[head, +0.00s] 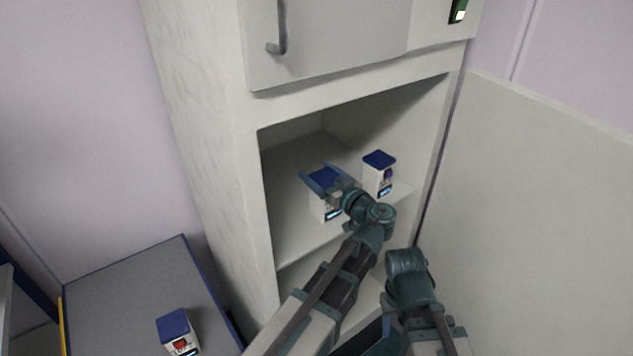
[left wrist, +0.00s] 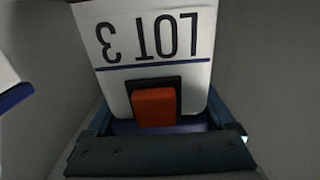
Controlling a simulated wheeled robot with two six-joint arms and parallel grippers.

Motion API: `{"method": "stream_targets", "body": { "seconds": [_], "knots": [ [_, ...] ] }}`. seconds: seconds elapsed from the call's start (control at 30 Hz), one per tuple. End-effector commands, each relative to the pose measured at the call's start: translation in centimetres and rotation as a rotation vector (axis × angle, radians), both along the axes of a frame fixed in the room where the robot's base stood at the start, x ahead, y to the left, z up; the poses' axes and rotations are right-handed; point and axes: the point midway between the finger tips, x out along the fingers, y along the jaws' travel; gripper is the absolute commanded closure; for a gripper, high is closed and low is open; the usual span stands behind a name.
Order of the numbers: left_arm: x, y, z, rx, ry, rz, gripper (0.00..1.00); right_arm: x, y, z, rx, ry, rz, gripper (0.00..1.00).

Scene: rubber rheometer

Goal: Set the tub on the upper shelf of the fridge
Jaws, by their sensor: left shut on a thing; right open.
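The tub (head: 326,209) is white with a blue lid. It is inside the open compartment of the tall white fridge (head: 215,160), over the upper shelf (head: 295,248). My left gripper (head: 324,179) is shut on it near the lid. I cannot tell whether its base touches the shelf. In the left wrist view the tub (left wrist: 190,75) fills the middle, with "LOT 3" upside down and an orange block (left wrist: 154,106) below the lettering. My right arm shows at the lower right in the head view, outside the fridge, but its gripper is not visible.
A second white tub (head: 372,179) with a blue lid and purple mark stands on the shelf, right of the held one. Another tub (head: 178,334) with a red mark stands on a grey surface (head: 130,290) at lower left. A closed upper door (head: 335,45) is above.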

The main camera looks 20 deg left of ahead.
Motion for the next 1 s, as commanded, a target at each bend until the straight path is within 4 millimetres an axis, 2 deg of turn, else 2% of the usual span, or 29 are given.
{"method": "stream_targets", "body": {
  "seconds": [0.03,0.07,0.33,0.5,0.53,0.6,1.0],
  "knots": [
    [-0.08,-0.21,-1.17,0.001,-0.001,-0.001,1.0,0.0,0.01,-1.19,0.0,0.0,0.0,0.5],
    [-0.11,-0.3,-1.34,0.001,-0.001,-0.001,1.0,0.01,0.0,-1.36,0.0,0.0,0.0,0.5],
    [-0.15,-0.36,-1.12,0.001,-0.001,0.0,1.0,0.0,0.0,-1.14,0.0,0.0,0.0,0.5],
    [-0.15,-0.36,-1.64,0.001,-0.001,0.0,1.0,0.0,0.0,-1.65,0.0,0.0,0.0,0.5],
    [-0.15,-0.35,-1.48,0.0,0.0,0.0,0.07,0.0,0.0,-1.48,0.0,0.0,0.0,0.5],
    [-0.15,-0.35,-1.45,0.0,0.0,0.0,0.0,0.0,0.0,-1.45,0.0,0.0,0.0,0.5],
    [-0.24,-0.33,-1.08,0.0,0.0,0.0,0.0,0.0,0.01,-1.08,0.0,0.0,0.0,0.5]
  ]
}}
